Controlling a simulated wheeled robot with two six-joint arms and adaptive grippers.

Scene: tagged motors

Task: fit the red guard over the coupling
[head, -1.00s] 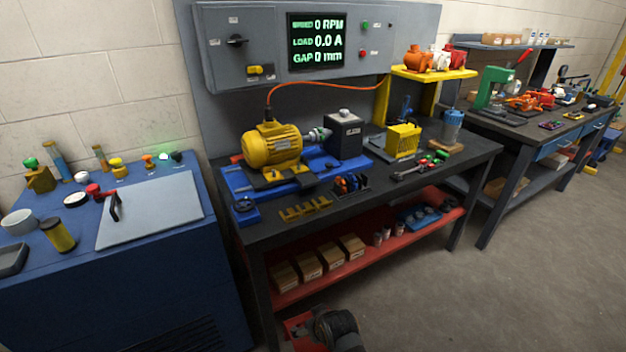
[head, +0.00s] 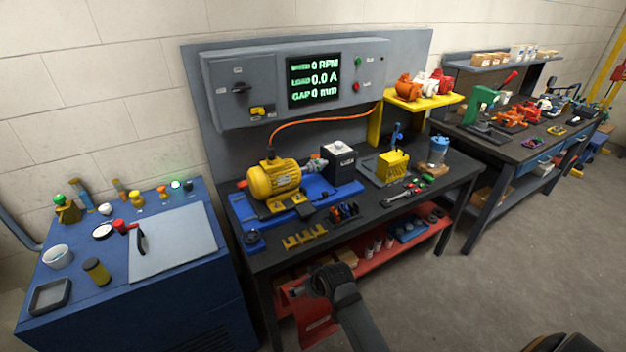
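The coupling (head: 316,165) is a small silvery-green piece between the yellow motor (head: 272,181) and a black box (head: 338,160) on the bench, and its top is uncovered. My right gripper (head: 318,284) is low in front of the bench, its arm coming up from the bottom edge. The red guard (head: 318,328), a bent red sheet, hangs at this gripper, below and in front of the bench top, well apart from the coupling. The fingertips are mostly hidden, but the guard appears gripped. My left gripper is not in view.
The motor stands on a blue base (head: 300,205). Yellow brackets (head: 305,237) and a small tool holder (head: 345,212) lie along the bench's front edge. A red lower shelf (head: 375,278) carries boxes and cans. A blue cabinet (head: 195,290) stands at left; open floor lies at right.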

